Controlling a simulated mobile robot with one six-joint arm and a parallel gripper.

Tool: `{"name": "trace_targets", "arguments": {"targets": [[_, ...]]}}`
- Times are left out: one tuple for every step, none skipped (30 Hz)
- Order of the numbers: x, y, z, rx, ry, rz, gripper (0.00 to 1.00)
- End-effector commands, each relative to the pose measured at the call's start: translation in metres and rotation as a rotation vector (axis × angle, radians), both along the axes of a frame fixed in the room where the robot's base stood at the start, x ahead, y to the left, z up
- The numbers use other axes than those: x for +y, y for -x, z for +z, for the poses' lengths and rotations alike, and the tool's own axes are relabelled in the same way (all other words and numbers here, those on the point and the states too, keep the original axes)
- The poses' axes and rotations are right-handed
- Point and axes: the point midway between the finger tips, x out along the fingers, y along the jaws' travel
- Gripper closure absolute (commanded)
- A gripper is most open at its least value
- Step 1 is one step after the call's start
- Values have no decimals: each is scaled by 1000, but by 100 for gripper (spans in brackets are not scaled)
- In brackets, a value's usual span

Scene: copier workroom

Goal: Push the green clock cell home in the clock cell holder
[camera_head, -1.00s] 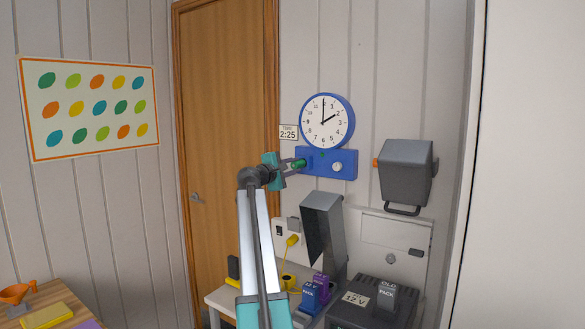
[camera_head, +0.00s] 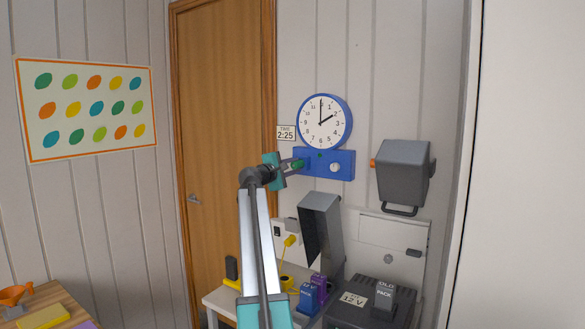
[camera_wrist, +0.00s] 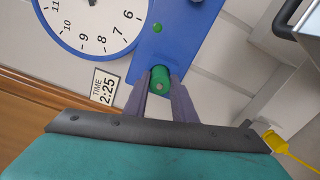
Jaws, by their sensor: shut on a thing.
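The green clock cell (camera_wrist: 160,82) is between the two fingers of my gripper (camera_wrist: 160,88) in the wrist view, with its round end facing the camera. My gripper is shut on it. In the head view the green cell (camera_head: 298,165) is at the left part of the blue clock cell holder (camera_head: 345,160), below the clock. The holder (camera_wrist: 150,55) also shows in the wrist view, behind the cell. How deep the cell sits in the holder is hidden by the fingers and the cell itself.
The round clock (camera_head: 324,122) hangs directly above the holder. A "TIME 2:25" card (camera_head: 286,133) is on the wall to the left. A grey box with a handle (camera_head: 403,172) is on the wall to the right. A grey upright chute (camera_head: 321,228) stands below.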

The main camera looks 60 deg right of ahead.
Motion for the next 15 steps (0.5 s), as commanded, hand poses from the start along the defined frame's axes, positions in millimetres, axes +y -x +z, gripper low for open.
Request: {"name": "trace_targets", "arguments": {"targets": [[-1,0,0,0,0,0,100],[-2,0,0,0,0,0,100],[-2,0,0,0,0,0,100],[-3,0,0,0,0,0,100],[-3,0,0,0,0,0,100],[-4,0,0,0,0,0,100],[-4,0,0,0,0,0,100],[-5,0,0,0,0,0,100],[-6,0,0,0,0,0,100],[-6,0,0,0,0,0,100],[-7,0,0,0,0,0,100],[-7,0,0,0,0,0,100],[-8,0,0,0,0,0,100],[-8,0,0,0,0,0,100],[-9,0,0,0,0,0,100]]}}
